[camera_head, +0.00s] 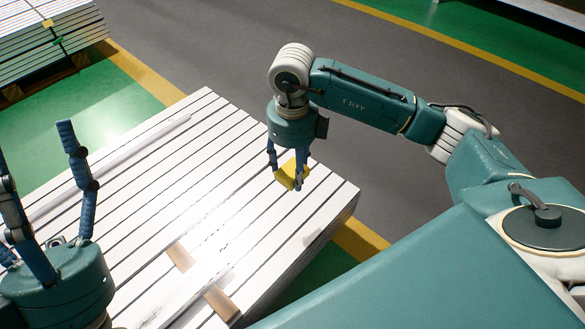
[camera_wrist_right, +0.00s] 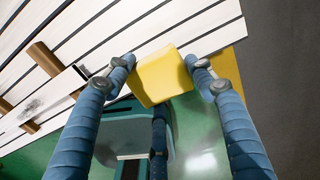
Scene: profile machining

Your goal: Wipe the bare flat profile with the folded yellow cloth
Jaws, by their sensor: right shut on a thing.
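My right gripper (camera_head: 285,170) is shut on the folded yellow cloth (camera_head: 292,174) and holds it over the right part of the white slatted stack. The cloth also shows between the fingertips in the right wrist view (camera_wrist_right: 160,76). A pale flat profile (camera_head: 200,280) lies across two wooden blocks on the stack, to the left of and nearer than the cloth. Its end and dark specks on it show in the right wrist view (camera_wrist_right: 45,97). The cloth is apart from this profile. My left gripper (camera_head: 34,145) is open and empty at the lower left.
The wooden blocks (camera_head: 221,302) stick out from under the profile. Another long pale profile (camera_head: 125,153) lies along the far left of the stack (camera_head: 240,150). A second stack (camera_head: 45,45) stands at the upper left. Grey floor (camera_head: 220,45) is clear behind.

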